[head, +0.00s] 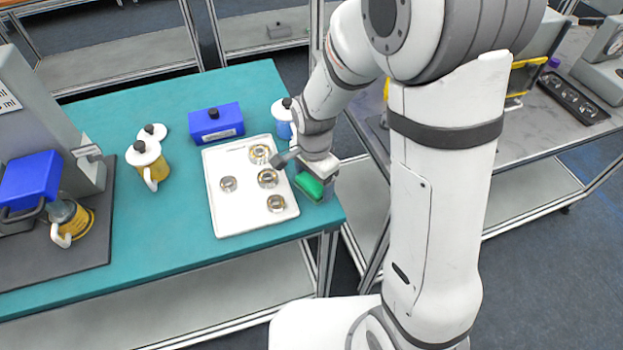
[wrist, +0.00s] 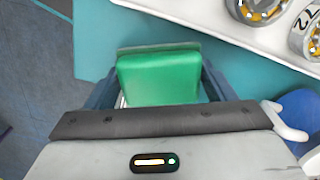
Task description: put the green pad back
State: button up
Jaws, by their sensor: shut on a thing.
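The green pad (head: 309,185) is at the right end of the teal table, just right of the white tray. My gripper (head: 312,180) is over it and shut on it. In the wrist view the green pad (wrist: 160,75) sits between the two dark fingers of my gripper (wrist: 158,88). A grey edge shows along the pad's far side. I cannot tell whether the pad touches the table.
A white tray (head: 240,215) with several metal rings lies left of my gripper. A blue box (head: 216,122), a blue-bodied jug (head: 282,120) and a yellow jug (head: 150,165) stand on the teal table (head: 130,240). The table's right edge is close to my gripper.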

jog(key=shift+f, duration=0.25)
jog(key=o, duration=1)
jog(key=shift+r, duration=0.1)
jog(key=shift+c, duration=0.2)
notch_tip(320, 180, up, 12)
jog(key=s+d+r+n+t, duration=0.1)
jog(key=s+d+r+n, duration=0.1)
jog(key=s+d+n, duration=0.3)
jog(key=s+d+r+n+t, duration=0.2)
jog(key=s+d+r+n, duration=0.1)
jog(key=s+d+n, duration=0.2)
jog(key=s+d, duration=0.2)
jog(key=shift+s+r, duration=0.3)
jog(key=shift+r, duration=0.05)
